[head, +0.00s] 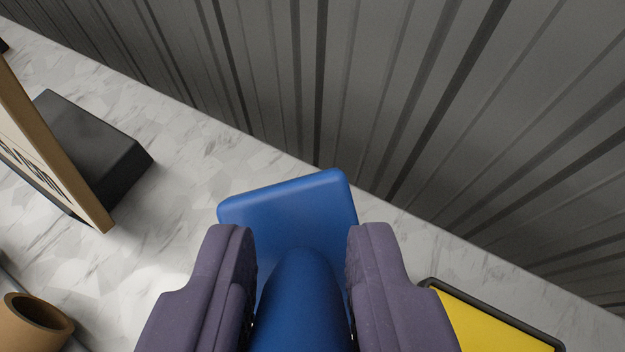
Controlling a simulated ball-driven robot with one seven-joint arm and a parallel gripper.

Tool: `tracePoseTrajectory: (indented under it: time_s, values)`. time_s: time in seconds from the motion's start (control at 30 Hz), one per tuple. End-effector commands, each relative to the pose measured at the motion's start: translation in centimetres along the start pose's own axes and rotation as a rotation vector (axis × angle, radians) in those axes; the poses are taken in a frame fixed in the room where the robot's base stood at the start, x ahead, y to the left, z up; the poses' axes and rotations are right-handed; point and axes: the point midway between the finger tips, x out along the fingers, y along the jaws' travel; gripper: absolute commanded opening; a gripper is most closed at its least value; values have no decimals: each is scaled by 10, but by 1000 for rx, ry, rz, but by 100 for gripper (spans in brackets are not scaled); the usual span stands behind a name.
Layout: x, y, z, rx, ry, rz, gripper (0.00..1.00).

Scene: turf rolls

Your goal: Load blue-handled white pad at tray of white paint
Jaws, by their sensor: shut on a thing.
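My gripper (302,262) is at the bottom middle of the head view. Its two purple-grey fingers are shut on the blue handle (303,300) of the pad. The pad's blue backing (285,212) extends beyond the fingertips, over the marble-patterned surface. Its white face is hidden underneath. I cannot tell whether the pad touches the surface. A dark-rimmed tray with yellow inside (490,325) is at the lower right, apart from the pad. No tray of white paint shows in this view.
A black block (95,140) stands at the left behind a tan-edged board with lettering (50,150). A brown cardboard tube (38,318) lies at the lower left. A grey ribbed wall (400,90) runs behind the surface. Marble surface between block and pad is clear.

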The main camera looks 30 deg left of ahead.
Motion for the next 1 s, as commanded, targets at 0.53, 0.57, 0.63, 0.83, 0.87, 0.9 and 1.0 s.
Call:
tracePoseTrajectory:
  time_s: [0.53, 0.57, 0.63, 0.83, 0.87, 0.9, 1.0]
  values:
    - [29, -1, 44, 0, 0, -1, 0]
    - [30, -1, 46, 0, 0, -1, 0]
    - [32, -1, 48, -1, 0, -1, 0]
    - [32, -1, 49, -1, 0, -1, 0]
    - [32, -1, 49, -1, 0, -1, 0]
    - [32, -1, 49, -1, 0, -1, 0]
    - [32, 0, 49, 0, 0, -1, 0]
